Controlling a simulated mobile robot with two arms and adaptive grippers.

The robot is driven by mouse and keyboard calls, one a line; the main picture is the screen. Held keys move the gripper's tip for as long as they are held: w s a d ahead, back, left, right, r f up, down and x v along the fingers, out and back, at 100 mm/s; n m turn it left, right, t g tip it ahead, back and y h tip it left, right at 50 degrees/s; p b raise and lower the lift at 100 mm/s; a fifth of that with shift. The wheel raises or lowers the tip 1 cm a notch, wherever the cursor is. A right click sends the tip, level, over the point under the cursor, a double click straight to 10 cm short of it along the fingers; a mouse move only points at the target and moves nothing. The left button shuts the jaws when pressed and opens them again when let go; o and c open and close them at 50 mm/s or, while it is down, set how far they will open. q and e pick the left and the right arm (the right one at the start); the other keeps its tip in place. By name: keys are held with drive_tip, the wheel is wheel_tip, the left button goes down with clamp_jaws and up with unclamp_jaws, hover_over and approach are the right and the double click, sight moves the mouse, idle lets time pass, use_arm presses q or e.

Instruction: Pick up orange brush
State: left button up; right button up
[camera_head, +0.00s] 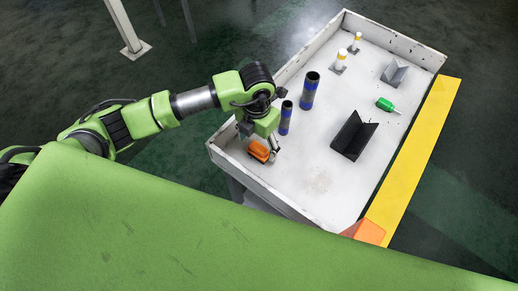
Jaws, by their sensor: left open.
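The orange brush (259,150) lies in the white tray-like table near its left corner, close to the rim. My left gripper (262,149) is open and reaches down right over the brush, with a finger showing beside it on the right. The gripper hides part of the brush, and I cannot tell whether the fingers touch it. My right gripper is not in view.
The white table (310,190) has raised walls. Two dark tubes with blue bands (309,90) stand right of my gripper. A black angled block (354,136), a green-handled tool (385,104), a grey block (394,72) and yellow-white posts (341,60) stand farther right.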

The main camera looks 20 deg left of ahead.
sight(258, 147)
use_arm(q)
wheel_tip(258, 147, down, 4)
drive_tip(key=shift+f+p, duration=0.2)
drive_tip(key=shift+p, duration=0.6)
drive_tip(key=shift+f, duration=0.25)
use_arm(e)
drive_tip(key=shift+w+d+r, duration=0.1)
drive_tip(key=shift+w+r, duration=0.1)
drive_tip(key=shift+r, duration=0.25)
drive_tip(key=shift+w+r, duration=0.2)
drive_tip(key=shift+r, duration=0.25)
use_arm(q)
drive_tip(key=shift+c, duration=1.1)
drive_tip(key=c, duration=1)
drive_tip(key=shift+w, duration=0.1)
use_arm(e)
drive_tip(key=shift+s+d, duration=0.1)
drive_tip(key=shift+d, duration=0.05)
